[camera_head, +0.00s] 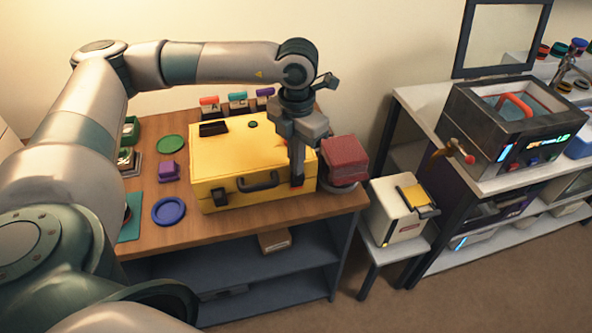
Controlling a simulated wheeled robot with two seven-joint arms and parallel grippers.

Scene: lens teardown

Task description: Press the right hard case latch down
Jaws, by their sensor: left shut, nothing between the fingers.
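The yellow hard case (236,161) lies closed on the wooden table, with a dark handle (259,182) on its front face. Its left latch (220,196) is a dark piece on the front, left of the handle. The right latch is mostly or fully hidden behind my left gripper (297,184). That gripper points down at the right part of the case's front, with its fingers shut and empty. I cannot tell whether the fingertips touch the latch or how the latch stands. My right gripper is not in view.
A dark red block (343,158) stands close right of the case. A blue dish (169,211), a purple block (168,171) and a green disc (171,144) lie to its left. A cream box (398,208) on a small stand is beyond the table's right edge.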

